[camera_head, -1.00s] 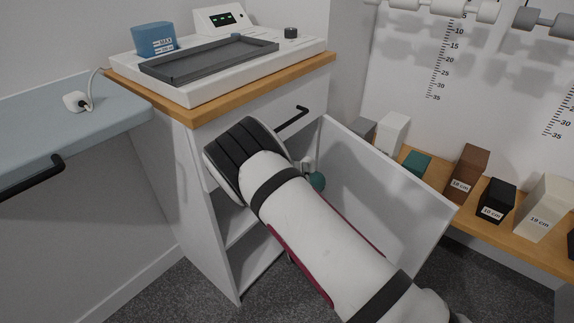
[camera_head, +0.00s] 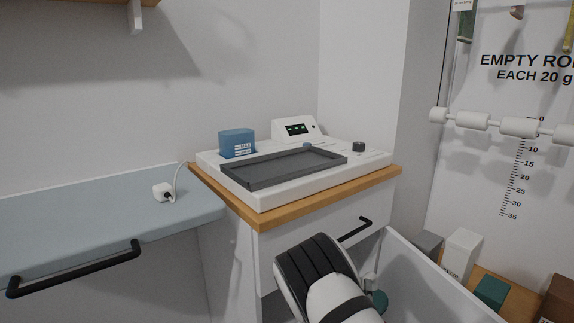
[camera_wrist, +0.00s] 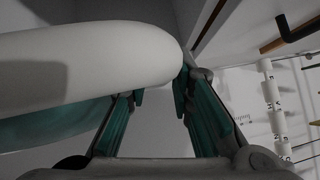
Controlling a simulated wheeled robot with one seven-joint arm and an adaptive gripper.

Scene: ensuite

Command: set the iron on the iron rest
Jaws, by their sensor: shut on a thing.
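The iron rest appears to be the dark grey shallow tray (camera_head: 285,168) on top of a white station (camera_head: 270,200). The tray is empty. In the wrist view a large white rounded body with a teal underside, which I take for the iron (camera_wrist: 90,60), fills the left side close to the camera. My gripper (camera_wrist: 161,92) has its teal fingers shut on it; the contact is partly hidden. In the head view my arm hides the iron and most of my gripper, low in front of the cabinet, below the level of the tray.
A blue tank (camera_head: 237,143) and a small display box (camera_head: 297,130) stand behind the tray, a knob (camera_head: 358,147) to its right. A drawer handle (camera_head: 355,229) is close to my arm. An open white panel (camera_head: 425,275) stands to the right. The blue-grey counter (camera_head: 90,220) is mostly bare.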

